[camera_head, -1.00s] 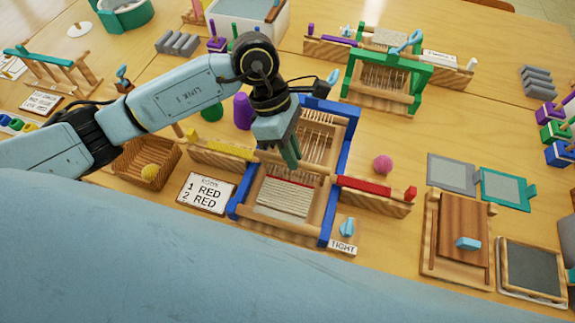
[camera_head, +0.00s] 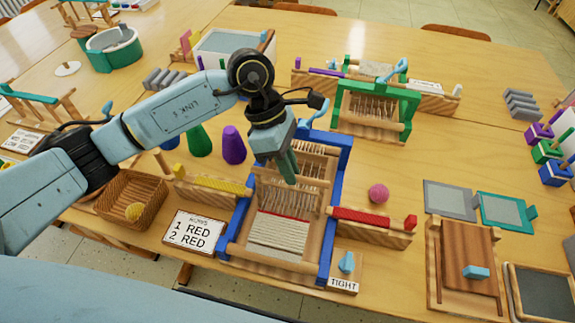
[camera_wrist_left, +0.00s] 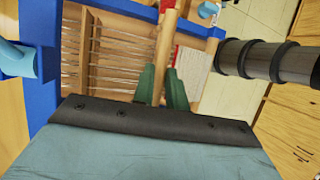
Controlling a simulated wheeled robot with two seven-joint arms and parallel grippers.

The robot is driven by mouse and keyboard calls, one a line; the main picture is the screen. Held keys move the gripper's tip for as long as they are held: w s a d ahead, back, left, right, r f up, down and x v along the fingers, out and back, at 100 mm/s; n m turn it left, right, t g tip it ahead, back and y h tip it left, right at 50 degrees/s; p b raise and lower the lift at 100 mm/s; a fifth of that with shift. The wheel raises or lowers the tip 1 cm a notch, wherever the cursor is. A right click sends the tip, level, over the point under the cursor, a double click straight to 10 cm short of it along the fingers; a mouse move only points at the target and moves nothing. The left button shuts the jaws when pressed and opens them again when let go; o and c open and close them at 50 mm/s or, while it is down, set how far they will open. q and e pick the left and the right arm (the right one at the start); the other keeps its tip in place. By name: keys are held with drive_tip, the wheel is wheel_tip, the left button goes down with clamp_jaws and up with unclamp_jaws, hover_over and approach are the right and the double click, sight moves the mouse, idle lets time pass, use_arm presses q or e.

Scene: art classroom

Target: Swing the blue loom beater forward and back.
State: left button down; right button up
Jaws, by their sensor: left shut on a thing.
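The blue loom (camera_head: 342,170) stands on the table with blue side frames, wooden bars and upright heddles. Its wooden beater (camera_head: 296,199) crosses the loom behind the red-edged woven cloth (camera_head: 279,233). My left gripper (camera_head: 289,175) reaches down from above, its green fingers at the beater's top bar. In the left wrist view the fingers (camera_wrist_left: 162,88) are shut on a wooden bar (camera_wrist_left: 166,48), one on each side. The gripper hides part of the beater in the head view. My right gripper is not in view.
A yellow shuttle (camera_head: 213,184) lies left of the loom and a red one (camera_head: 360,216) right of it. A card (camera_head: 195,233) reads "1 RED 2 RED". A basket (camera_head: 133,200), cones and a pink ball (camera_head: 378,194) stand nearby. A green loom (camera_head: 375,108) stands behind.

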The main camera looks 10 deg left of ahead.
use_arm(q)
drive_tip(key=c, duration=1.4)
unclamp_jaws()
drive_tip(key=shift+w+a+f, duration=0.1)
drive_tip(key=shift+a+f, duration=0.2)
drive_tip(key=shift+a, duration=0.15)
drive_tip(key=shift+d, duration=0.1)
drive_tip(key=shift+r, duration=0.1)
drive_tip(key=p+v, duration=0.1)
drive_tip(key=v, duration=1.2)
drive_tip(key=shift+r, duration=0.25)
